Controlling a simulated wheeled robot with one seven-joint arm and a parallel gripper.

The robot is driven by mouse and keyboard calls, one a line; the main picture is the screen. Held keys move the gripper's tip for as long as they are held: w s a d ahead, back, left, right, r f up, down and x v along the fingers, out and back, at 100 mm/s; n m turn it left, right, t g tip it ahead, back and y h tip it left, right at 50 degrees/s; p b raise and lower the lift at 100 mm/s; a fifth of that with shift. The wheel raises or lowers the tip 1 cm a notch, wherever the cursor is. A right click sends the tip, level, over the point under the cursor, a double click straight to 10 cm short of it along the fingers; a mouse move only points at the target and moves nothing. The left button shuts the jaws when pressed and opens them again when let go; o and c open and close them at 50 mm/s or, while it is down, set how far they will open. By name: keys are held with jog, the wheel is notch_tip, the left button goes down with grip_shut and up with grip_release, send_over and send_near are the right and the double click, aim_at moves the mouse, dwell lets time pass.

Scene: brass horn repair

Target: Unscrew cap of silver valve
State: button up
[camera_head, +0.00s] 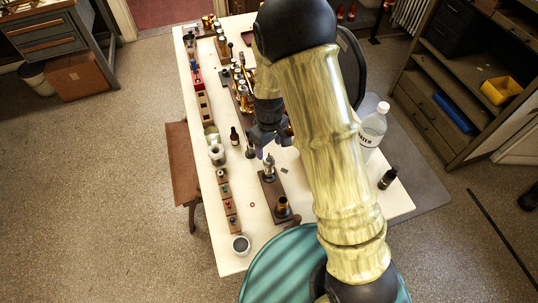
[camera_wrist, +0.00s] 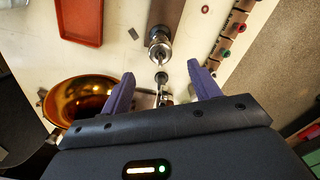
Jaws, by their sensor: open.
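The silver valve (camera_head: 269,166) stands upright at the far end of a brown wooden stand in the head view, just below my gripper (camera_head: 266,138). In the wrist view the silver valve (camera_wrist: 158,46) appears above and between the two purple fingers of my gripper (camera_wrist: 163,85). The fingers are spread apart, with nothing visibly clamped. The valve lies beyond the fingertips in that view. A small dark round part (camera_wrist: 161,77) shows between the fingertips; I cannot tell whether it belongs to the valve. My arm hides part of the table in the head view.
A brass horn bell (camera_wrist: 80,100) is close beside the left finger. A red tray (camera_wrist: 81,20) lies farther off.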

aim_at(269, 160)
notch_tip(269, 160, down, 7)
jog(key=shift+r+p, duration=0.2)
jog(key=shift+p, duration=0.15)
jog(key=c, duration=1.1)
jog(key=n, duration=0.4)
jog(key=shift+c, duration=0.2)
jog(key=shift+n, duration=0.6)
jog(key=n, duration=0.3)
jog(key=shift+r+n, duration=0.1)
jog(key=shift+n, duration=1)
